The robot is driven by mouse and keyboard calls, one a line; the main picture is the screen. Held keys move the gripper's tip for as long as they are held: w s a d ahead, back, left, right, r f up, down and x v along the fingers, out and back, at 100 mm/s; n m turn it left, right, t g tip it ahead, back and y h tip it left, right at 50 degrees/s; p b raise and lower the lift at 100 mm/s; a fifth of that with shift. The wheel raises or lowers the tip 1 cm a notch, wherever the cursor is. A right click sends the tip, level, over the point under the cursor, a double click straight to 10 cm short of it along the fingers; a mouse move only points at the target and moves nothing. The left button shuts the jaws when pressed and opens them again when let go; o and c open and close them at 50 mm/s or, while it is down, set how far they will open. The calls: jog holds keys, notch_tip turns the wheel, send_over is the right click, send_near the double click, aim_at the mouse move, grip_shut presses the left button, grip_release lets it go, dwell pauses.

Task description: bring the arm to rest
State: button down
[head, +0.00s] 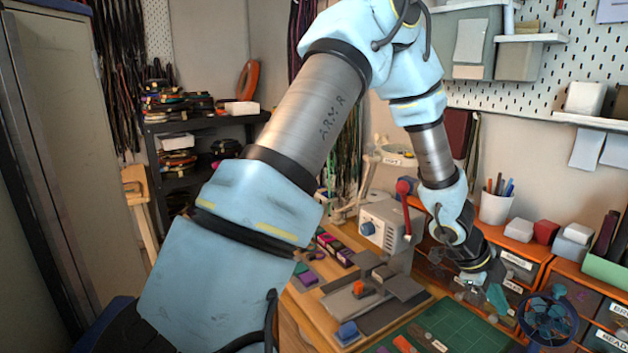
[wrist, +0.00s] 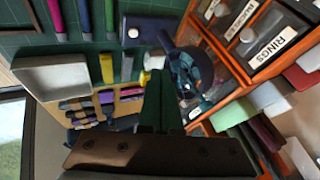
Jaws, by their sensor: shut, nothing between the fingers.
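My arm (head: 315,110) reaches across the head view from the lower left, up over the bench, and bends down at the right. My gripper (head: 497,297) hangs near the front of the orange drawer units, above the right part of the bench. In the wrist view the two dark green fingers of my gripper (wrist: 160,78) lie together, with nothing held between them. How far the fingertips are from the bench is hard to tell.
A blue mesh cup (head: 547,318) stands close right of my gripper. Orange drawers (head: 515,262) are behind it. A green cutting mat (head: 450,325) with tools lies below left. A grey press with a red lever (head: 405,205) stands left. A white tray (wrist: 65,78) shows in the wrist view.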

jog(key=w+a+r+n+t+y, duration=0.2)
jog(key=w+a+n, duration=0.2)
jog(key=a, duration=0.4)
jog(key=w+a+r+n+t+y, duration=0.1)
jog(key=w+a+r+n, duration=0.1)
jog(key=w+a+n, duration=0.45)
jog(key=w+a+r+n+t+y, duration=0.2)
jog(key=a+n, duration=0.1)
jog(key=a, duration=0.7)
jog(key=s+a+r+n+g+y, duration=0.1)
jog(key=s+a+n, duration=0.4)
jog(key=a, duration=0.4)
jog(key=s+a+r+n+g+y, duration=0.1)
jog(key=s+a+r+n, duration=0.1)
jog(key=s+a+n, duration=0.3)
jog(key=a+n, duration=0.3)
jog(key=a, duration=0.2)
jog(key=shift+a+r+g, duration=0.2)
jog(key=shift+r+g, duration=0.1)
jog(key=shift+n, duration=0.25)
